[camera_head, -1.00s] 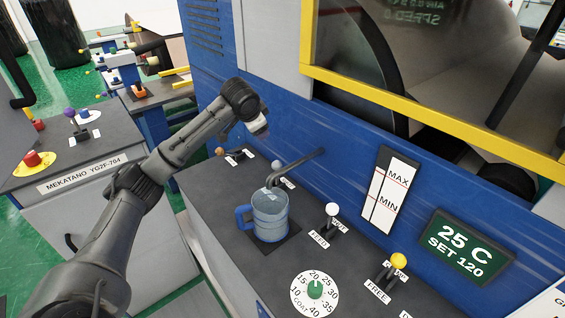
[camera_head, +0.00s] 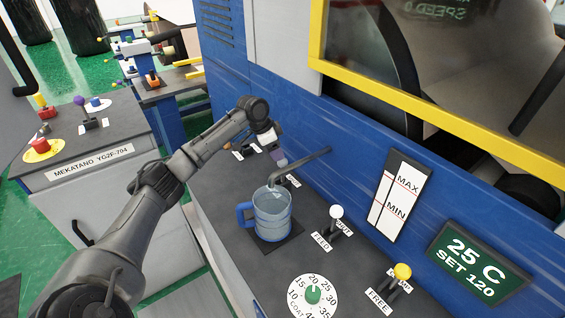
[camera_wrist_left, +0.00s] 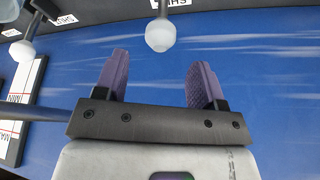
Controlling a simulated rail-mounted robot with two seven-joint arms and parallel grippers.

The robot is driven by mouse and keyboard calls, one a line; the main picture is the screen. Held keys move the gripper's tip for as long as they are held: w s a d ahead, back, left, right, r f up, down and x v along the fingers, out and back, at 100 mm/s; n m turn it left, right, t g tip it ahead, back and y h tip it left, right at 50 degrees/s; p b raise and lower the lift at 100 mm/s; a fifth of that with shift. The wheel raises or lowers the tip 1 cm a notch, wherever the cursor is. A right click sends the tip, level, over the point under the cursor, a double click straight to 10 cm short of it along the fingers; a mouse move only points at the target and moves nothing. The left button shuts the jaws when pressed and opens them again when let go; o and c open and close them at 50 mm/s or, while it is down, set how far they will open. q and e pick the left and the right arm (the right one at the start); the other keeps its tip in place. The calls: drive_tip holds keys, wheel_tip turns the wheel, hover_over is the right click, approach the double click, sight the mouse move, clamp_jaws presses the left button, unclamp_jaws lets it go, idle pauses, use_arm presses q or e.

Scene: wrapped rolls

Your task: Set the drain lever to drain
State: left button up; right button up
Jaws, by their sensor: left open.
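My left gripper (camera_head: 281,160) is open over the back of the console, beside the bent spout. Its purple fingers show in the left wrist view (camera_wrist_left: 158,65). A lever with a pale ball knob (camera_wrist_left: 159,36) stands just beyond the fingertips, in line with the gap between them, not gripped. An upside-down label that seems to read SHUT (camera_wrist_left: 168,3) lies by its foot. I take it for the drain lever; in the head view my gripper hides most of it, so its setting is unclear. My right gripper is not in view.
The spout (camera_head: 305,161) reaches over a blue mug (camera_head: 272,213) with a clear inside. The blue machine wall (camera_head: 290,110) rises close behind.

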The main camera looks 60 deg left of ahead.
use_arm(q)
drive_tip(key=shift+b+x, duration=0.3)
drive_tip(key=shift+x, duration=2.85)
drive_tip(key=shift+c, duration=0.2)
clamp_jaws()
drive_tip(key=shift+w, duration=0.1)
